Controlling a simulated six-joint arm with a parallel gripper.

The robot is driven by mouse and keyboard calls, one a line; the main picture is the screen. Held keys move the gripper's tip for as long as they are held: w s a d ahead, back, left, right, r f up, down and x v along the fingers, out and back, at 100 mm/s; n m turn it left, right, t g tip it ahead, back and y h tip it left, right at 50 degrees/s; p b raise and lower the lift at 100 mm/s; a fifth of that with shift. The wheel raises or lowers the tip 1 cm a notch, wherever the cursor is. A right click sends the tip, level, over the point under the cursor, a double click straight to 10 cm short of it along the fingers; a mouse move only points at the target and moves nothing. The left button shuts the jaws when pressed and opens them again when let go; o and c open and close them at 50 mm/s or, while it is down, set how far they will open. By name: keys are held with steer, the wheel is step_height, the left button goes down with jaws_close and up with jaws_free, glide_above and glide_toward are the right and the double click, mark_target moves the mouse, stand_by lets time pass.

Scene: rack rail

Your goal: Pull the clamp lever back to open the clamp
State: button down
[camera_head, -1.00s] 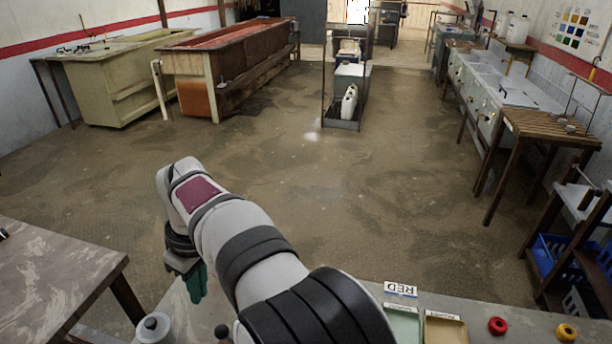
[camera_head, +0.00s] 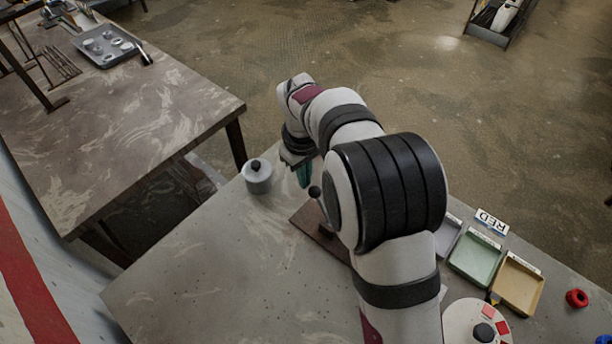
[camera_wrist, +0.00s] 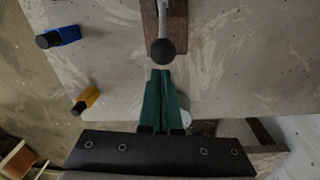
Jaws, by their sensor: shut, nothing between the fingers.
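The clamp lever shows in the wrist view as a grey rod with a black ball knob (camera_wrist: 163,52), on a brown base plate (camera_wrist: 178,30). The knob lies just beyond my gripper's (camera_wrist: 161,74) green fingertips, with a small gap in the picture. The fingers are together with nothing between them. In the head view the knob (camera_head: 315,192) stands just right of my gripper (camera_head: 303,180). My arm hides most of the clamp and its base plate (camera_head: 312,225) there.
A grey lidded pot (camera_head: 257,177) stands left of my gripper. Green (camera_head: 476,257) and tan (camera_head: 518,284) trays and a white disc (camera_head: 474,322) lie right of my arm. Blue (camera_wrist: 62,36) and yellow (camera_wrist: 86,100) items show in the wrist view. The bench's front left is clear.

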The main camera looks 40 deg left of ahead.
steer(key=shift+d+r, duration=0.15)
steer(key=shift+d, duration=0.1)
steer(key=shift+d+r+y, duration=0.2)
steer(key=shift+d+y, duration=0.1)
steer(key=shift+y, duration=0.1)
